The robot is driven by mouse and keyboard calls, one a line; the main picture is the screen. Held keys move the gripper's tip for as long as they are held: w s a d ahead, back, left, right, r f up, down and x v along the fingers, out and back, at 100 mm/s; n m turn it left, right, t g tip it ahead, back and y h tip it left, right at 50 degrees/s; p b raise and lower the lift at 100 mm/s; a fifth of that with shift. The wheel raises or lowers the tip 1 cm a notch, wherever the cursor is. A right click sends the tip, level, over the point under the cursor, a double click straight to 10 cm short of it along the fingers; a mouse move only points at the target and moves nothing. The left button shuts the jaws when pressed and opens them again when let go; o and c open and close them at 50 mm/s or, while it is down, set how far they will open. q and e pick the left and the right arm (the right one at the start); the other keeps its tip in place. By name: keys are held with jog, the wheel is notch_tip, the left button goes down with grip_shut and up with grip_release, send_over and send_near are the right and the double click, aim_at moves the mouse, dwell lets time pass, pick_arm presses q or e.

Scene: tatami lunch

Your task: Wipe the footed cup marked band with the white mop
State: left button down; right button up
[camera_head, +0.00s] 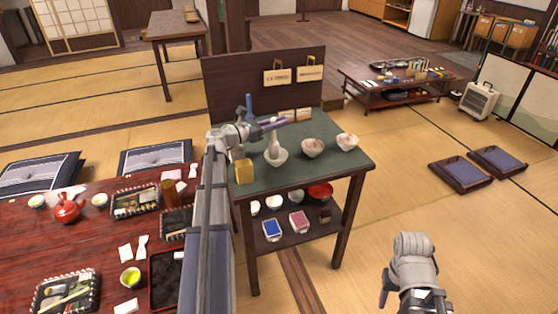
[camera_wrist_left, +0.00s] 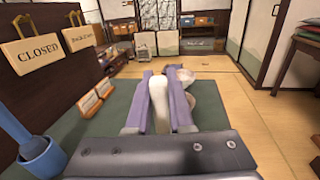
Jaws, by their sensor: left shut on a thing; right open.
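My left gripper (camera_head: 280,123) is over the green-topped stand, with its purple fingers shut on the white mop (camera_head: 274,143). In the left wrist view the mop (camera_wrist_left: 160,103) is a pale, upright shape between the fingers (camera_wrist_left: 163,100). Its lower end is at a pale cup (camera_head: 278,158), and I cannot tell whether they touch. Two more pale cups stand to the right, one in the middle (camera_head: 313,149) and one at the right (camera_head: 347,142). The markings are too small to tell which is the band cup. My right gripper (camera_head: 385,292) is low at the bottom right, partly out of frame, open and away from the stand.
The green stand top (camera_head: 335,170) has a yellow block (camera_head: 244,171) at its left and a blue holder (camera_wrist_left: 42,160) near the back panel. Hanging signs (camera_head: 277,76) are on that panel. A red table (camera_head: 100,235) with lunch items stands at left.

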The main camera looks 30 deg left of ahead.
pick_arm(q)
jog(key=shift+w+d+n+g+y, duration=0.1)
jog(key=shift+n+g+y, duration=0.15)
jog(key=shift+n+y, duration=2.6)
jog(key=shift+w+d+n+g+y, duration=0.25)
jog(key=shift+n+y, duration=1.5)
jog(key=shift+y, duration=2.2)
jog(key=shift+a+n+g+y, duration=0.1)
jog(key=shift+n+g+y, duration=0.2)
jog(key=shift+n+y, duration=2.55)
jog(key=shift+m+y, duration=0.35)
jog(key=shift+m, duration=0.3)
jog(key=m+h, duration=0.4)
jog(key=h, duration=0.2)
jog(key=m+t+h, duration=0.1)
jog(key=m+h, duration=0.4)
jog(key=h, duration=0.2)
jog(key=m+h, duration=0.4)
jog(key=h, duration=0.3)
jog(key=shift+s+a+m+t, duration=0.3)
jog(key=shift+s+a, duration=0.05)
jog(key=shift+r, duration=0.1)
